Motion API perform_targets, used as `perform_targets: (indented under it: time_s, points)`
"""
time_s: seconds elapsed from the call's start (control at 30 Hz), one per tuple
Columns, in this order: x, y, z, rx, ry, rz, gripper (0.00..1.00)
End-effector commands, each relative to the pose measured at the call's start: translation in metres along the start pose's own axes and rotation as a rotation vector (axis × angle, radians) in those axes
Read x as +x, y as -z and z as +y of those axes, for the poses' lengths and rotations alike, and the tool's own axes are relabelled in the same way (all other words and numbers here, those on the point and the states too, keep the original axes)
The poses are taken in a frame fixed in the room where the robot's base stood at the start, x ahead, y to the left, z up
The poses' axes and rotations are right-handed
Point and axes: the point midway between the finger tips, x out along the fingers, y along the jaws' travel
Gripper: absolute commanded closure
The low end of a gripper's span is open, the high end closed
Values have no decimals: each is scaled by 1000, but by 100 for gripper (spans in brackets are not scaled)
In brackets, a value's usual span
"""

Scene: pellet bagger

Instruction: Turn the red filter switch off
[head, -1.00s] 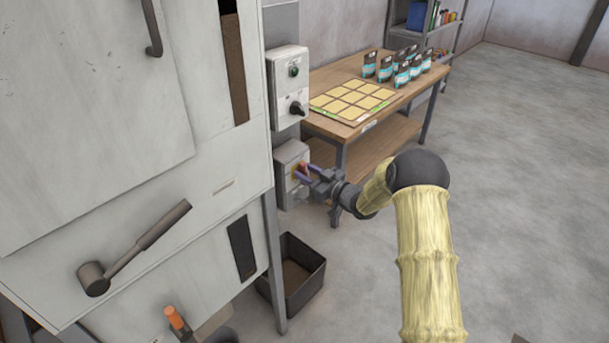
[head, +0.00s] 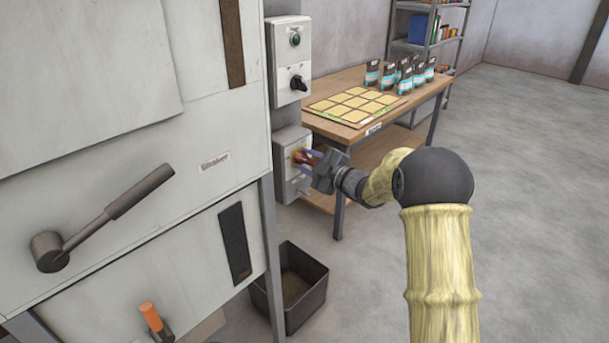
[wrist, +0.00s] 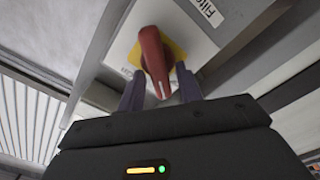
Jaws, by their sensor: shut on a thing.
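The red filter switch (wrist: 154,58) is a red handle on a yellow plate (wrist: 178,50), on a grey box with a label partly reading "Filte". In the head view the switch (head: 299,156) is on the lower grey box (head: 290,140) beside the machine, partly hidden by my gripper. My gripper (head: 308,159) reaches it from the right. In the wrist view its two purple-grey fingers (wrist: 160,90) stand on either side of the red handle, shut on it. The handle's near end, with a white mark, points toward the gripper and slightly right.
An upper box (head: 290,62) holds a green button and a black knob. A wooden table (head: 350,130) with a board of squares and several pouches stands behind. A dark bin (head: 300,300) is on the floor below. A long lever (head: 140,190) sticks out from the machine at left.

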Motion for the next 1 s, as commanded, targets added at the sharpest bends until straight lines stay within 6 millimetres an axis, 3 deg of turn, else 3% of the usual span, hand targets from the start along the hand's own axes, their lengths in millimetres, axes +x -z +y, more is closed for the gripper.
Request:
perform_targets:
  time_s: [0.03,0.6,1.0]
  points:
    - [-2,-8,-6,-49,-3,-7,88]
    - [-3,-10,-10,-545,0,-10,88]
    - [-3,-8,-7,-682,2,-12,88]
